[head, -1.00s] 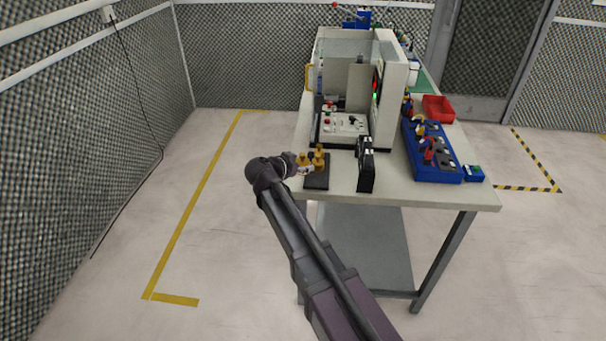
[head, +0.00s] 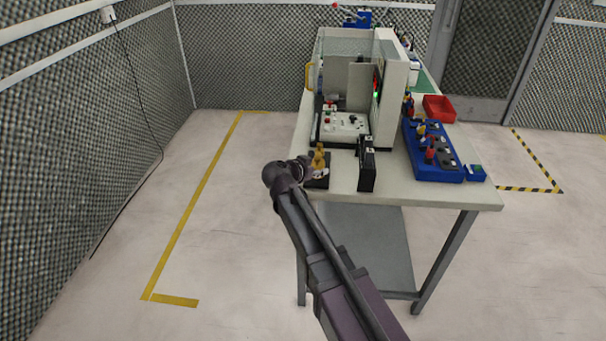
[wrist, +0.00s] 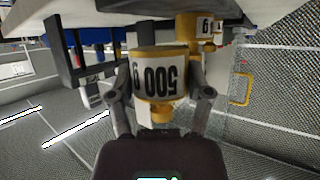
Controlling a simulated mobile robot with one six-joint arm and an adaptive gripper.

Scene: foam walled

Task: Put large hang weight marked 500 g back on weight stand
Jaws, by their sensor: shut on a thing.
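The large hang weight marked 500 g (wrist: 155,75) is a brass-coloured cylinder with a white label. In the wrist view it appears upside down, between the two fingers of my gripper (wrist: 158,88), which is shut on it. In the head view my gripper (head: 306,171) is at the front left of the table, over the dark weight stand (head: 318,184), and my arm hides part of the stand. Another brass weight (head: 319,156) shows at the stand; a labelled one also shows behind the held weight in the wrist view (wrist: 204,27). Whether the held weight touches the stand cannot be told.
A black upright holder (head: 367,172) stands just right of the stand. Behind is a control box (head: 342,126) inside a pale machine. A blue tool rack (head: 438,170) and a red bin (head: 438,108) are on the right. The table's front strip (head: 420,196) is clear.

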